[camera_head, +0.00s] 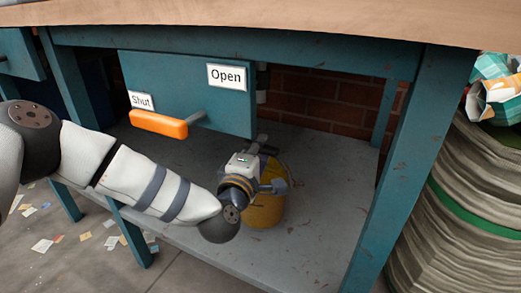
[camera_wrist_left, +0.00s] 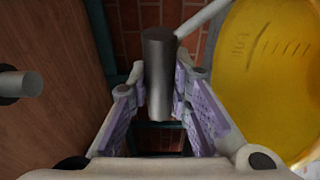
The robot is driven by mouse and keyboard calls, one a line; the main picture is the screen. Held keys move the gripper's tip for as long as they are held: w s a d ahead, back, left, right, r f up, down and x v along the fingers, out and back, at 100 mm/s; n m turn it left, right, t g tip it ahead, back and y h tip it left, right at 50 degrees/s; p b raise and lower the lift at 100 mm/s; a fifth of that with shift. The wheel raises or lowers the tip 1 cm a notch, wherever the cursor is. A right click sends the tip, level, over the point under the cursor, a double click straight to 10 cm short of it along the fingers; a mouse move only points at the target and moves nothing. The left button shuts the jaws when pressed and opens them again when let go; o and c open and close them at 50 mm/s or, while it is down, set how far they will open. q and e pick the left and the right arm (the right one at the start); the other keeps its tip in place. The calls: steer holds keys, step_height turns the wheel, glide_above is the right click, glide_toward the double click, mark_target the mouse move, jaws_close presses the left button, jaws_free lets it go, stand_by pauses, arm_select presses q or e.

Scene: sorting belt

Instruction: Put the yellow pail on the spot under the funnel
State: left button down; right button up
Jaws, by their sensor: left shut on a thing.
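The yellow pail (camera_head: 264,211) is on or just above the grey lower shelf (camera_head: 320,180); contact is unclear. My left gripper (camera_head: 266,165) is at its top, and my wrist covers part of it. In the left wrist view, the gripper (camera_wrist_left: 160,90) is shut on the grey cylindrical grip of the pail's handle (camera_wrist_left: 158,70). The pail's yellow side (camera_wrist_left: 265,75) fills the right of that view. A small pale pipe (camera_head: 262,90) shows behind the teal panel's right edge; I cannot tell whether it is the funnel. The spot is not discernible. My right gripper is not in view.
The teal panel (camera_head: 185,85) with "Open" and "Shut" signs and an orange handle (camera_head: 158,124) hangs left above the shelf. A teal leg (camera_head: 410,170) stands at the right front. Bare shelf lies right of the pail; a brick wall (camera_head: 330,105) is behind.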

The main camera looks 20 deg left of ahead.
arm_select(q)
steer(key=c, duration=1.5)
jaws_free()
steer(key=shift+f, duration=0.15)
steer(key=shift+r, duration=0.2)
steer(key=s+p, duration=0.1)
steer(key=s, duration=0.3)
steer(key=s+p, duration=0.1)
steer(key=s, duration=0.3)
steer(key=s+p, duration=0.2)
steer(key=s, duration=0.2)
steer(key=shift+a, duration=0.25)
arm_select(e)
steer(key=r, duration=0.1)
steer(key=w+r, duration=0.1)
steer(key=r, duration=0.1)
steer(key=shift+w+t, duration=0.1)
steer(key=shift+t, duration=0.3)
